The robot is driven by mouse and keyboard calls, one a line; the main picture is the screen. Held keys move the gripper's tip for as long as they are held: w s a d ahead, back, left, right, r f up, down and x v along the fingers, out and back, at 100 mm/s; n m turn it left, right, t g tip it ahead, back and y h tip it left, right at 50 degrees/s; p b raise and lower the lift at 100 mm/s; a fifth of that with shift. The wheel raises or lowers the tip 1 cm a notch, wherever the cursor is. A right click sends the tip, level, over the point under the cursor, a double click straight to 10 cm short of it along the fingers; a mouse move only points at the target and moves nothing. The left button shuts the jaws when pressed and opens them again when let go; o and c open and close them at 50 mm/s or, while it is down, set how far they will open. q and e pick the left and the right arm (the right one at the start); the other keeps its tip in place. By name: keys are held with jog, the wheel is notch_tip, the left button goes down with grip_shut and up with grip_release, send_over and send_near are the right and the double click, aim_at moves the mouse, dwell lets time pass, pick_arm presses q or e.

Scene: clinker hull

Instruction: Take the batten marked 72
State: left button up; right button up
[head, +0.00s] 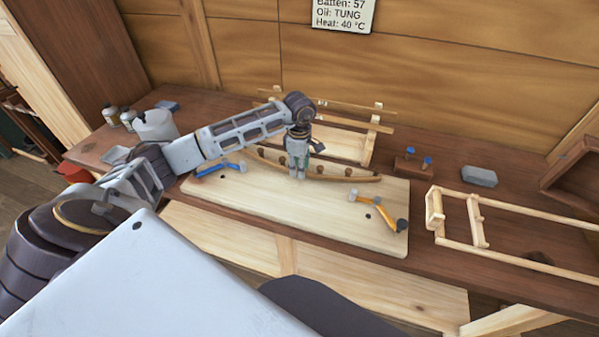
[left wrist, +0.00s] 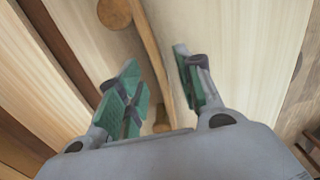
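No batten with a readable 72 shows. Long thin wooden strips (head: 350,107) lie on a light wooden rack (head: 366,150) at the back of the bench. My left gripper (head: 298,174) points down over the pale board, at a curved wooden strip (head: 350,179) with several round pegs along it. In the left wrist view the left gripper (left wrist: 160,92) is open, its green pads apart. A narrow wooden strip (left wrist: 158,50) runs between the fingers; whether they touch it I cannot tell. My right gripper is not in view.
Blue (head: 218,168) and orange (head: 378,207) clamp-like tools lie on the pale board (head: 270,213). A white jug (head: 155,125) stands left; a wooden frame (head: 478,222) and grey block (head: 479,176) lie right. A wall sign (head: 344,14) reads "Batten: 57".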

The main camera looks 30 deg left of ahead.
pick_arm(q)
jog(key=shift+f, duration=0.65)
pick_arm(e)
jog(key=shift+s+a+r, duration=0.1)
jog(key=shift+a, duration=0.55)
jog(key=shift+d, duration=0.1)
pick_arm(q)
jog(key=shift+c, duration=0.3)
grip_shut()
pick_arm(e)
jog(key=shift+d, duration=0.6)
